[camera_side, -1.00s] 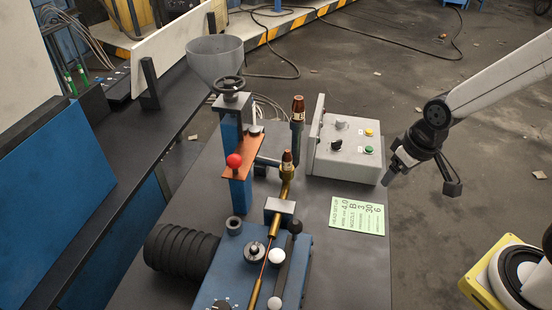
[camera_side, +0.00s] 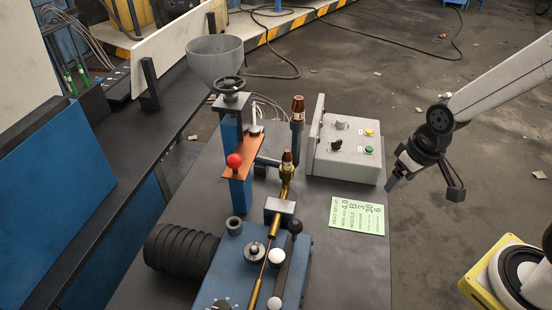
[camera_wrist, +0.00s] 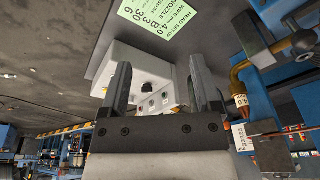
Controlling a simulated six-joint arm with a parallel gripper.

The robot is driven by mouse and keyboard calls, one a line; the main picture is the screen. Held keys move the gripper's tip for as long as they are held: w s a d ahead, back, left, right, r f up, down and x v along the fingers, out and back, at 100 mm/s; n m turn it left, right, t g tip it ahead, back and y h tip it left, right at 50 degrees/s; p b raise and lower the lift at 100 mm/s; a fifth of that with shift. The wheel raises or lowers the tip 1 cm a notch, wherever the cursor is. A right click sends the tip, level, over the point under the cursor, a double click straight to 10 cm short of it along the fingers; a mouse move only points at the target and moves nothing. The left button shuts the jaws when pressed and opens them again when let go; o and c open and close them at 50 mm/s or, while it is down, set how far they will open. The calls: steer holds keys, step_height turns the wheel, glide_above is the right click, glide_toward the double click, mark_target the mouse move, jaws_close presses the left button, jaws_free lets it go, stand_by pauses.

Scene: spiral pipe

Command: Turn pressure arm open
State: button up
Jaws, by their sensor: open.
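The blue wire-feed unit (camera_side: 224,272) sits at the front of the dark table. A dark lever with a black knob (camera_side: 295,227) stands along its right side and may be the pressure arm; I cannot tell for certain. A white round knob (camera_side: 277,256) is beside it, and a copper-coloured wire runs along the unit. My gripper (camera_side: 391,182) is in the air right of the table, well apart from the feed unit. In the wrist view its two dark fingers (camera_wrist: 160,64) are spread with nothing between them.
A black ribbed roll (camera_side: 180,250) is at left.

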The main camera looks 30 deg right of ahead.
steer(key=s+a+f+m+g+y, duration=0.2)
steer(key=a+f+m+g+y, duration=0.1)
steer(key=a+f+m+g, duration=0.1)
steer(key=m+y, duration=1.3)
steer(key=y, duration=0.1)
glide_toward(289, 229)
steer(key=shift+s+a+f+t, duration=0.15)
steer(key=shift+s+a+t, duration=0.15)
steer(key=shift+s+a, duration=0.85)
steer(key=shift+w+f+m+t+y, duration=0.15)
steer(key=shift+w+m+t+y, duration=0.2)
steer(key=shift+w+t, duration=0.25)
steer(key=shift+a, duration=0.2)
steer(key=shift+a, duration=3.8)
